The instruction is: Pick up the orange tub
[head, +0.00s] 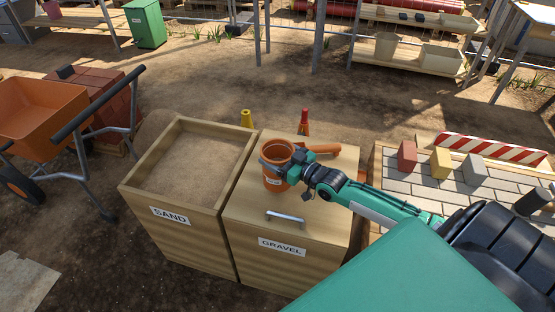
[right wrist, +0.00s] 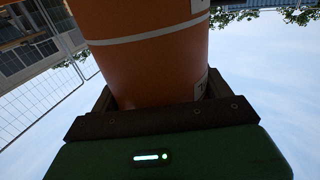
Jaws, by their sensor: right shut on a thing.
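The orange tub (head: 274,181) is a round orange container with a white label, standing upright on or just above the wooden lid of the gravel box (head: 310,217). My right gripper (head: 281,163) is shut on the tub near its upper part. In the right wrist view the orange tub (right wrist: 150,62) fills the space in front of the gripper (right wrist: 160,105), with a pale band around it. Whether the tub's base touches the lid is hard to tell. My left gripper is not in view.
An orange scoop-like thing (head: 322,149) lies behind the tub on the lid. An open sand box (head: 172,219) stands to the left. A wheelbarrow (head: 38,110) is farther left. Paving with loose blocks (head: 442,163) lies to the right, beside a striped barrier (head: 490,149).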

